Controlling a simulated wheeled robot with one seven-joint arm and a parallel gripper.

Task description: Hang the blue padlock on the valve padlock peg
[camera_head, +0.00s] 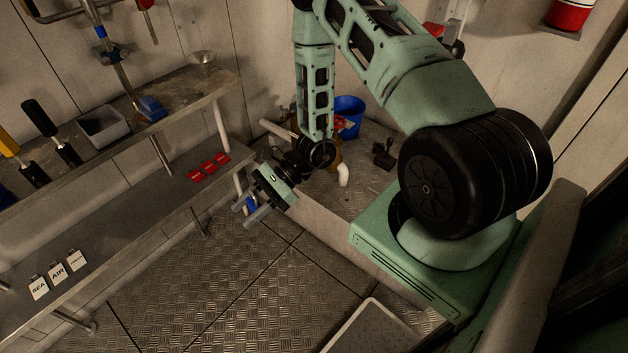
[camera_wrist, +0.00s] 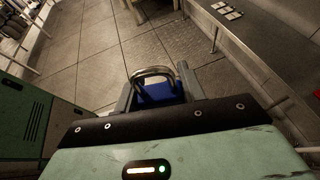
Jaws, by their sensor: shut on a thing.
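My gripper (camera_head: 252,212) hangs in front of the lower shelf, over the metal floor, pointing down and left. It is shut on the blue padlock (camera_wrist: 158,93), whose blue body sits between the two fingers in the wrist view. The padlock's metal shackle (camera_wrist: 150,72) arches out beyond the body, away from the palm. In the head view only a small blue part of the padlock (camera_head: 252,203) shows between the fingers. I cannot make out the valve padlock peg for certain in either view.
The lower shelf (camera_head: 130,215) holds red tags (camera_head: 209,167) and white lettered tags (camera_head: 57,275). The upper bench holds a grey bin (camera_head: 103,125), a funnel (camera_head: 202,58) and tools. A blue bucket (camera_head: 348,112) stands behind my arm. The chequered floor (camera_head: 200,290) is mostly clear.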

